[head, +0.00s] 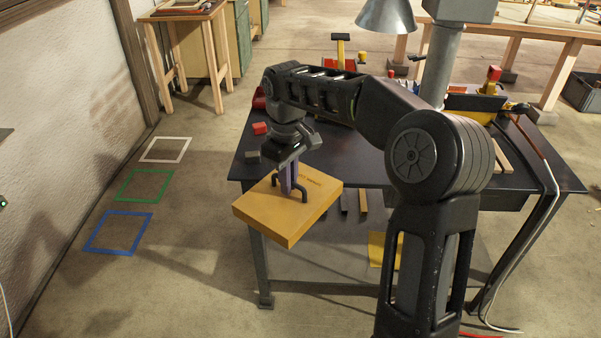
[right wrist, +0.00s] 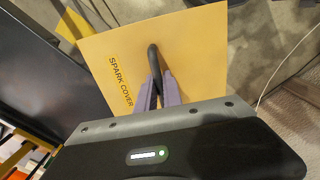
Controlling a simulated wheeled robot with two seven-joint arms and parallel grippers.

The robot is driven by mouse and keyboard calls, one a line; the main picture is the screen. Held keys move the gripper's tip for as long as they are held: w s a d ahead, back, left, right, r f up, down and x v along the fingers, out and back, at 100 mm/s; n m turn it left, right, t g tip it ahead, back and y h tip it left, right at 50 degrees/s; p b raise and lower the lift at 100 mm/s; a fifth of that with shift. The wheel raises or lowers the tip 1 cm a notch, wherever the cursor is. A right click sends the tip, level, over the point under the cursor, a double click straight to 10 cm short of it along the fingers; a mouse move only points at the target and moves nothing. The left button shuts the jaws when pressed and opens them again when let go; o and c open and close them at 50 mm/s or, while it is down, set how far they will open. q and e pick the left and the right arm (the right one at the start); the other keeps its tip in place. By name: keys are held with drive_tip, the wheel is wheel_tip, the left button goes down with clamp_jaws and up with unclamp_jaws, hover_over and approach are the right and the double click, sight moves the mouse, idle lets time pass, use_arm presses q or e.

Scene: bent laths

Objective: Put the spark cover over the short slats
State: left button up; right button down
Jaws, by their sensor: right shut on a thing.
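The spark cover (head: 285,212) is a flat yellow box with a black handle on top. It hangs off the near left corner of the dark table, its label showing in the right wrist view (right wrist: 190,50). My right gripper (head: 289,183) is shut on the handle, fingers pointing down. Several short slats (head: 363,202), dark and tan, show at the table's front edge, right of the cover. My arm and the cover may hide more of them. My left gripper is not in view.
Tan strips (head: 502,155) and cables (head: 545,165) lie at right. A lamp shade (head: 386,17) hangs at the back. White, green and blue squares (head: 118,232) mark clear floor at left.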

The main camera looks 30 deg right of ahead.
sight(261, 201)
drive_tip(key=a+f+m, duration=0.1)
drive_tip(key=a, duration=0.1)
drive_tip(key=w+a+f+m, duration=0.1)
drive_tip(key=a+f, duration=0.1)
drive_tip(key=a+f+m, duration=0.1)
drive_tip(key=a+f, duration=0.1)
drive_tip(key=shift+w+a, duration=0.2)
drive_tip(key=shift+a, duration=0.15)
drive_tip(key=a+f+m, duration=0.1)
drive_tip(key=a+f, duration=0.2)
drive_tip(key=a, duration=0.3)
drive_tip(key=shift+s+a+f, duration=0.15)
drive_tip(key=shift+a+f, duration=0.2)
drive_tip(key=shift+a, duration=0.05)
